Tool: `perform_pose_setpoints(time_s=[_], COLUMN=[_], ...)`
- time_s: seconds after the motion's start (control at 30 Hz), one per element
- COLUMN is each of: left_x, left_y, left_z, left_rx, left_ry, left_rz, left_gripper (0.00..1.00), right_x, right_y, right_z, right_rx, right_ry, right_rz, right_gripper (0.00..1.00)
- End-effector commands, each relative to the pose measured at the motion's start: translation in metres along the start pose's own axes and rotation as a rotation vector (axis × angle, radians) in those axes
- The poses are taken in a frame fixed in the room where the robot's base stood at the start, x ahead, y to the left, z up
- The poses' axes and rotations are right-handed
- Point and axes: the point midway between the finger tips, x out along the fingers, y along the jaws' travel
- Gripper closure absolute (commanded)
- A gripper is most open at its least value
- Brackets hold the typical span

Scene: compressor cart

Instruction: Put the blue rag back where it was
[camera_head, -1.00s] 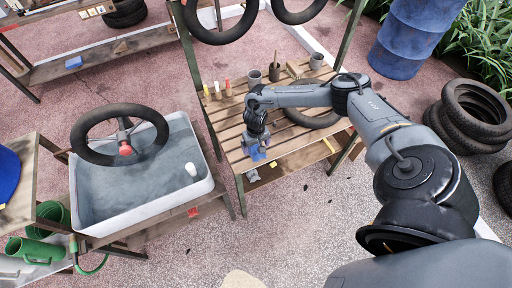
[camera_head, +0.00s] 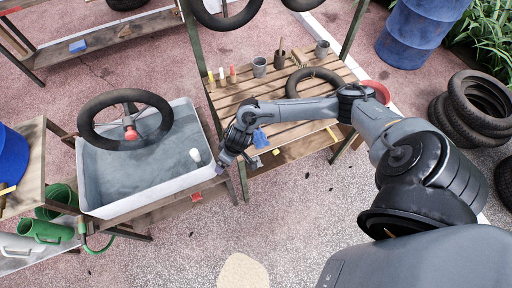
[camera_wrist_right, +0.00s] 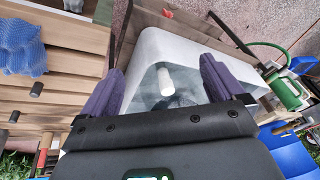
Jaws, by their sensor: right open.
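The blue rag (camera_head: 260,138) lies crumpled at the front edge of the slatted wooden bench (camera_head: 290,112). It also shows in the right wrist view (camera_wrist_right: 20,50), draped at the edge of the slats. My right gripper (camera_head: 221,165) is open and empty, apart from the rag and to its left, by the right rim of the white basin. In the right wrist view, its two purple fingers (camera_wrist_right: 160,80) are spread with the basin beyond them. My left gripper is not in view.
Several cups, including a grey one (camera_head: 260,66), bottles and a black tyre (camera_head: 314,84) stand or lie on the bench. A small blue item (camera_head: 77,47) lies on the far shelf.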

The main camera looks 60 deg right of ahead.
Motion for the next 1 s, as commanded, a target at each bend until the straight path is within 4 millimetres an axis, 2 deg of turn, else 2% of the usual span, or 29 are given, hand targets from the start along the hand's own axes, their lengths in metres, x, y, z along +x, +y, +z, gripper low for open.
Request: perform_pose_setpoints(time_s=[0.03, 0.1, 0.2, 0.27, 0.37, 0.5, 0.6, 0.7, 0.8, 1.0], left_x=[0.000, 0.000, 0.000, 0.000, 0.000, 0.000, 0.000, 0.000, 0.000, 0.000], left_y=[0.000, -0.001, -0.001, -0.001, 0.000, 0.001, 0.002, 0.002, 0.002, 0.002], left_z=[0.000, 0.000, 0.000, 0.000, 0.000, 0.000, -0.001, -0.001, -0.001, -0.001], left_rx=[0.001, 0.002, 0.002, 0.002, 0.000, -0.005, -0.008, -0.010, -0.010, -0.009], left_ry=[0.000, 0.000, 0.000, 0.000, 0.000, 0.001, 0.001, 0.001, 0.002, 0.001], left_rz=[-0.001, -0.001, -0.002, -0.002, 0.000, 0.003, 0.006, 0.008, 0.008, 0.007], left_gripper=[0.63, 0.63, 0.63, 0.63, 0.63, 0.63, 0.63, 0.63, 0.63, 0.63], right_x=[0.006, 0.000, -0.024, -0.041, -0.068, -0.097, -0.112, -0.122, -0.128, -0.131], right_y=[-0.053, -0.105, -0.151, -0.161, -0.157, -0.130, -0.111, -0.098, -0.091, -0.088], right_z=[0.010, 0.013, 0.018, 0.023, 0.039, 0.073, 0.099, 0.119, 0.131, 0.136], right_rx=[-0.093, -0.198, -0.271, -0.284, -0.274, -0.239, -0.220, -0.208, -0.203, -0.206], right_ry=[0.058, 0.159, 0.271, 0.305, 0.300, 0.208, 0.128, 0.068, 0.032, 0.015], right_rz=[-0.060, -0.095, -0.088, -0.058, 0.008, 0.084, 0.110, 0.118, 0.120, 0.120], right_gripper=[0.05, 0.05, 0.05, 0.05, 0.05, 0.05, 0.05, 0.05, 0.05, 0.05])
